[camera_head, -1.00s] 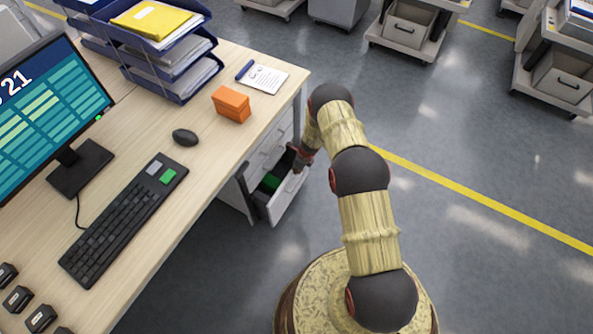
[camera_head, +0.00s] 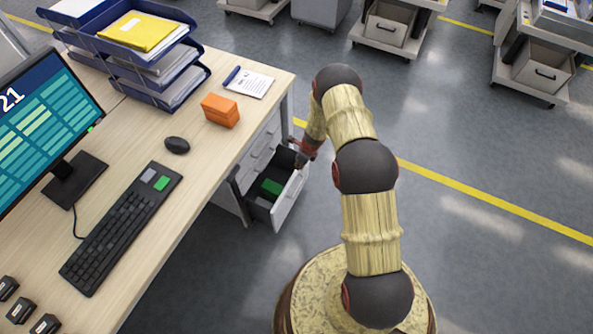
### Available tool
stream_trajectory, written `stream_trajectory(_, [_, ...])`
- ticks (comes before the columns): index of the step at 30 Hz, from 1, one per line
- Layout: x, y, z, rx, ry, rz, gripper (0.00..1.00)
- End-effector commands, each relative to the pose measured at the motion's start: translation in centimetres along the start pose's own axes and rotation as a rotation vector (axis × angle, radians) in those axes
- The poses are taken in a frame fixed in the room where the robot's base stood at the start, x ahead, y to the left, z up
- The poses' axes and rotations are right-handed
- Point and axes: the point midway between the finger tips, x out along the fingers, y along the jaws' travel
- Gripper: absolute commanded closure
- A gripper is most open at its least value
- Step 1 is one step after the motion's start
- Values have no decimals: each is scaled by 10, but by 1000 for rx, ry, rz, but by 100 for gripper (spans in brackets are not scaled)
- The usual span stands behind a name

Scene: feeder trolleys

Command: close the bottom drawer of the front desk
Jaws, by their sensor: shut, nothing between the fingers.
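The bottom drawer (camera_head: 289,202) of the front desk (camera_head: 212,160) stands pulled out to the right of the desk. A small green item (camera_head: 271,187) lies inside it. The closed drawers of the same cabinet (camera_head: 262,150) show above it under the desktop. My gripper (camera_head: 300,163) is at the far upper end of the drawer's front panel, close to its top edge. It is shut with nothing in it. The fingertips are small and dark here, and I cannot tell whether they touch the panel. The drawer's handle is not clearly visible.
On the desktop are a monitor (camera_head: 45,125), a keyboard (camera_head: 120,228), a mouse (camera_head: 177,145), an orange box (camera_head: 220,110), a notepad (camera_head: 249,82) and blue trays (camera_head: 150,65). Trolleys (camera_head: 390,28) stand at the back. The floor (camera_head: 480,270) right of my arm is clear.

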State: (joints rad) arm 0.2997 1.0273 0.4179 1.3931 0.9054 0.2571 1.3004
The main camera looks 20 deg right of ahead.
Motion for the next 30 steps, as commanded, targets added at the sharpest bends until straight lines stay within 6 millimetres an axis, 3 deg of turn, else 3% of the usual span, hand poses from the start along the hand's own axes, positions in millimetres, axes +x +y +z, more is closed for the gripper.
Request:
stream_trajectory(4, [-8,-12,-26,47,7,-2,100])
stream_trajectory(8, [-3,-6,-84,153,32,26,100])
stream_trajectory(12, [8,26,-144,344,23,104,100])
stream_trajectory(15, [14,60,-171,423,-24,177,100])
stream_trajectory(19, [20,94,-183,458,-125,238,100])
stream_trajectory(24, [23,121,-178,416,-301,234,100])
stream_trajectory(30, [20,109,-150,221,-478,101,100])
